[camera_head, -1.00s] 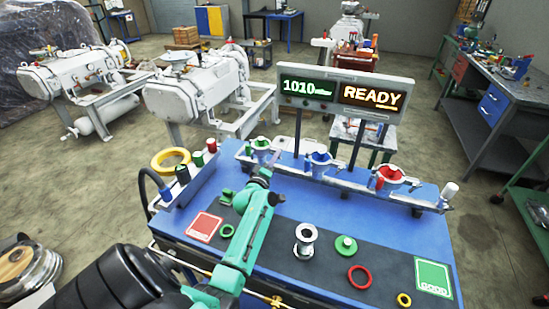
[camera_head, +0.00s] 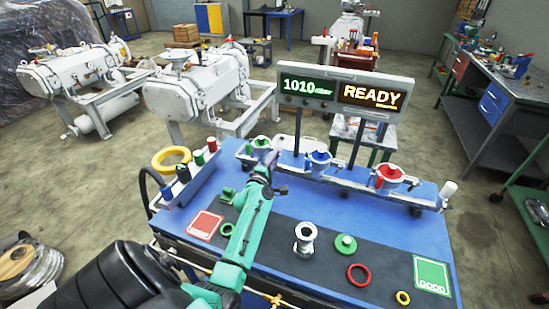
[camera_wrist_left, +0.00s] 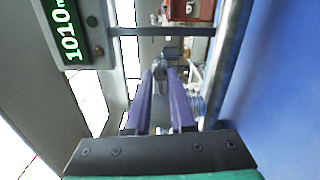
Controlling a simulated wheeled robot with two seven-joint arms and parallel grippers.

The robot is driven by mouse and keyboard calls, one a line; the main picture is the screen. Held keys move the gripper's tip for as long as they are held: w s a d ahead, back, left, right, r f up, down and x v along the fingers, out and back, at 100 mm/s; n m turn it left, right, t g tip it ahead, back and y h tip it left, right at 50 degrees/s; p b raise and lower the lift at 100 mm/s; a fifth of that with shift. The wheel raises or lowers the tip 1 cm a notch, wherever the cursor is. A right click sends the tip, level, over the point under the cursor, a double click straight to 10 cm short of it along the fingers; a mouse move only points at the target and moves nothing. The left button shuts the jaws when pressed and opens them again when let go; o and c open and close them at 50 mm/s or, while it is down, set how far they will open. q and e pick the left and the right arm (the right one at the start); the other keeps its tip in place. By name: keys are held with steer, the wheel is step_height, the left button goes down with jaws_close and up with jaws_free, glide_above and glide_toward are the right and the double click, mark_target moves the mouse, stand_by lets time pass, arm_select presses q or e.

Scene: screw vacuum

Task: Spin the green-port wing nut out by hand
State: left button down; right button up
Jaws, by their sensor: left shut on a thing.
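The green port (camera_head: 261,141) is the leftmost clamped port on the rail at the back of the blue bench. My left arm reaches up to it, and the purple fingers of my left gripper (camera_head: 267,158) are at its near side. In the left wrist view the two fingers (camera_wrist_left: 165,78) close in on a small grey metal piece (camera_wrist_left: 167,53) at their tips, which I take for the wing nut. The gripper is shut on it. The fingers hide most of the nut in the head view. My right gripper is not in view.
The blue port (camera_head: 319,160) and red port (camera_head: 389,176) stand further right on the rail. A display (camera_head: 345,93) on posts reads 1010 and READY.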

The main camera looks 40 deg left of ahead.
arm_select(q)
steer(key=shift+r, duration=0.15)
steer(key=c, duration=1.1)
jaws_free()
steer(key=shift+o, duration=0.5)
steer(key=shift+w, duration=0.1)
steer(key=b+v, duration=0.2)
steer(key=v, duration=1.2)
steer(key=shift+s, duration=0.3)
steer(key=shift+d, duration=0.1)
